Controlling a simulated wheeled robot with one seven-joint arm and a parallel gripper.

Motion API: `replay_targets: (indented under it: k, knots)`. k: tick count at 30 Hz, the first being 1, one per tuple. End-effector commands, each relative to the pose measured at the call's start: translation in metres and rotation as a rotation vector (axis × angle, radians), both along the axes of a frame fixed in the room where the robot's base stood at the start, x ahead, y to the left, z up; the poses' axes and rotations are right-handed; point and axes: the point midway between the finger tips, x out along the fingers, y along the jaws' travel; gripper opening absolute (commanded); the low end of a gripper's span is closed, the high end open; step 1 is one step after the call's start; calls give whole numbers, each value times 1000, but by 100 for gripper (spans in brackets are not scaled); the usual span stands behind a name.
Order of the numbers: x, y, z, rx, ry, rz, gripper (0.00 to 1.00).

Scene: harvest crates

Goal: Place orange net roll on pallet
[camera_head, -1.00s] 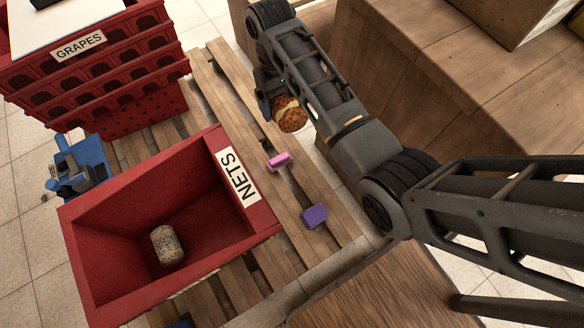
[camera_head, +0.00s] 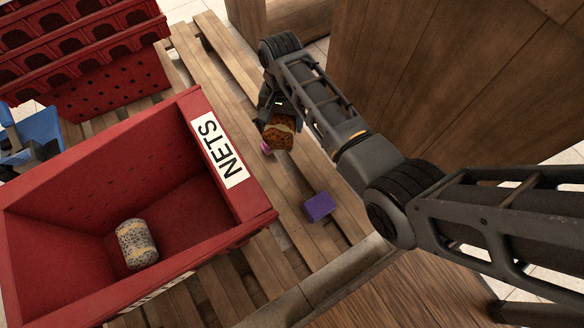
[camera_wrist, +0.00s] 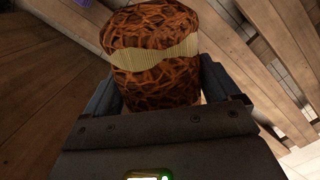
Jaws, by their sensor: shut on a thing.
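The orange net roll (camera_head: 279,133), orange-brown mesh with a pale band, is held in my gripper (camera_head: 268,112). In the wrist view the roll (camera_wrist: 155,75) sits between the two fingers of my gripper (camera_wrist: 160,95), which are shut on it. In the head view the roll is over the slatted wooden pallet (camera_head: 283,215), right of the red NETS crate. I cannot tell how high it is above the slats. It partly hides a pink block (camera_head: 265,149) on the pallet.
The red crate labelled NETS (camera_head: 262,215) stands on the pallet with a pale speckled roll (camera_head: 136,244) inside. A purple block (camera_head: 319,207) lies on the slats. Stacked red crates (camera_head: 75,55) stand at the back left. A large wooden box (camera_head: 450,80) stands at the right.

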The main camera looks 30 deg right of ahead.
Motion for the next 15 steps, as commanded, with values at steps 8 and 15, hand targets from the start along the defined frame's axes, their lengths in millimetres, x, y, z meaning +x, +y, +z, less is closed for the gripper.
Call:
replay_targets:
  k: [8,15]
  knots:
    - [-36,1,-46,21,6,-566,45]
    - [-50,1,-64,36,16,-805,45]
